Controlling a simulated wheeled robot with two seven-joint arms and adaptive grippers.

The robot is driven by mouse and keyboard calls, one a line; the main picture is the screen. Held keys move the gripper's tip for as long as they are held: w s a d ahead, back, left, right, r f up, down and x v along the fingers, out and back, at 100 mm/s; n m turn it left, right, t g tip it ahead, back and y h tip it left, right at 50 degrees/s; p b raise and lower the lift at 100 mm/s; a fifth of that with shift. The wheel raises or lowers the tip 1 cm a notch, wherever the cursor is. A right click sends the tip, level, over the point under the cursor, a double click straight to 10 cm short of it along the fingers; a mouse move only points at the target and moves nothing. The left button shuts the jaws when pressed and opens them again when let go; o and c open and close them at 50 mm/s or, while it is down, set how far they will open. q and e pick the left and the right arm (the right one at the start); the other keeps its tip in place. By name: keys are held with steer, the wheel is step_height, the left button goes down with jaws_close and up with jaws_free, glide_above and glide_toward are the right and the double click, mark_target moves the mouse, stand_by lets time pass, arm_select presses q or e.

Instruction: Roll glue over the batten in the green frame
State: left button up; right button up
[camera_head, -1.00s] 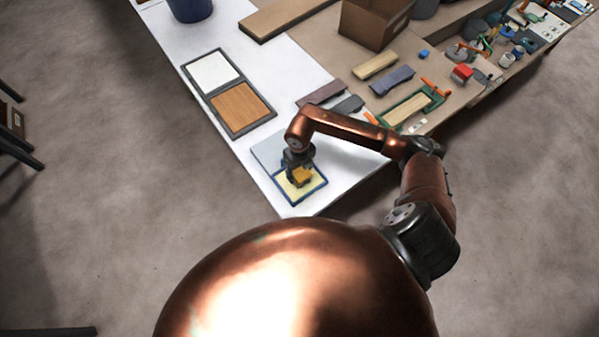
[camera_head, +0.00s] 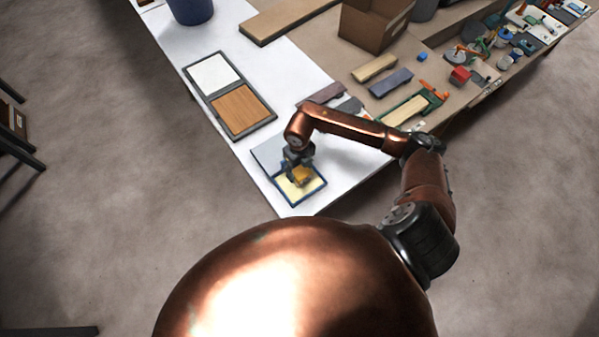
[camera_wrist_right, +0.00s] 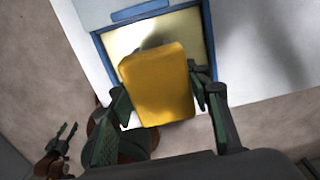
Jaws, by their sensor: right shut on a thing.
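The batten (camera_head: 404,112) is a pale strip lying in the green frame (camera_head: 433,99) on the brown bench top, right of my right forearm in the head view. My right gripper (camera_head: 297,168) is shut on a yellow block-shaped tool, likely the glue roller (camera_head: 303,175). The tool is over the pale yellow half of a blue-rimmed tray (camera_head: 287,197) at the near white corner. In the right wrist view the yellow tool (camera_wrist_right: 158,85) sits between the fingers; its underside is hidden, and contact is unclear. My left gripper (camera_wrist_right: 62,145) seems open at lower left, empty over the floor.
A dark two-panel case (camera_head: 229,95) with white and wood-brown panels lies to the left. Loose blocks, including a tan one (camera_head: 375,68) and a grey-blue one (camera_head: 391,82), lie behind the green frame. A cardboard box (camera_head: 374,24) stands at the back.

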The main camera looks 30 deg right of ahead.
mark_target(299, 169)
steer(key=shift+r+p, duration=1.15)
steer(key=shift+r, duration=0.95)
